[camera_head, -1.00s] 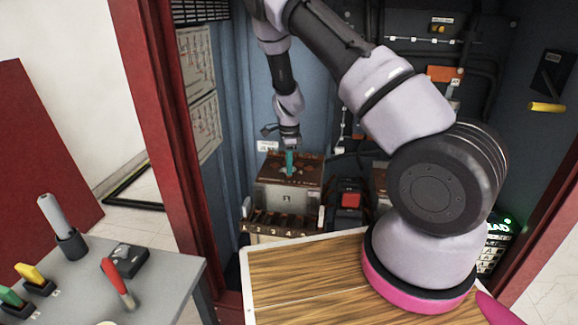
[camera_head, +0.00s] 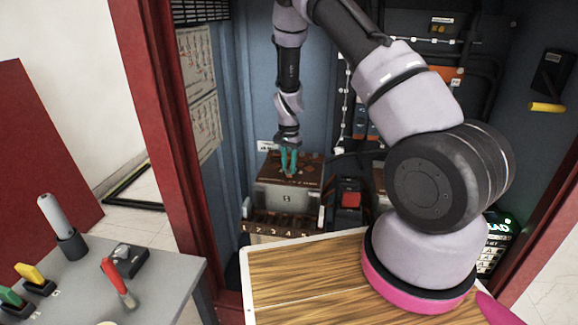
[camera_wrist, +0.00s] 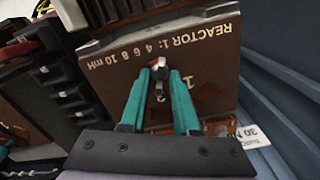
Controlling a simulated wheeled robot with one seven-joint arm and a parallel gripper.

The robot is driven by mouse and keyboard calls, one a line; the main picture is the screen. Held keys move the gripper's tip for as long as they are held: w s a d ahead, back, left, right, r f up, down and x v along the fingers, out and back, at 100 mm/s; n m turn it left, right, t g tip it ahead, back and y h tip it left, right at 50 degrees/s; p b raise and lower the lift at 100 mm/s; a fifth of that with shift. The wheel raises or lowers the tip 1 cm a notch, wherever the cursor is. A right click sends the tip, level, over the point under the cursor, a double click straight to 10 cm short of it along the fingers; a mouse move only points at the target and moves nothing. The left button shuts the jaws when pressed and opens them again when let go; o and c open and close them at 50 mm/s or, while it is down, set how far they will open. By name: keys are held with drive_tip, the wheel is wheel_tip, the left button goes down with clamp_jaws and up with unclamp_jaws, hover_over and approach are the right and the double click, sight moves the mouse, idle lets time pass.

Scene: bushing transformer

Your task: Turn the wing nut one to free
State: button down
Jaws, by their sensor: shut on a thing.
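My gripper (camera_wrist: 160,82) points down at the brown top panel (camera_wrist: 215,60) of the reactor box, lettered "REACTOR 1". Its two teal fingers are closed around a small metal wing nut (camera_wrist: 160,70) on a post at the panel's numbered marks. The fingers hide the nut's sides, and I cannot tell how loose it is. In the head view my gripper (camera_head: 288,172) stands nearly upright over the reactor box (camera_head: 285,198) inside the cabinet, and the nut is too small to make out there.
A wooden board (camera_head: 305,280) lies in front. A grey table (camera_head: 160,275) with several tools is at the left, outside the red frame.

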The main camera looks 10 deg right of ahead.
drive_tip(key=shift+n, duration=0.7)
drive_tip(key=c, duration=1)
unclamp_jaws()
drive_tip(key=shift+o, duration=0.2)
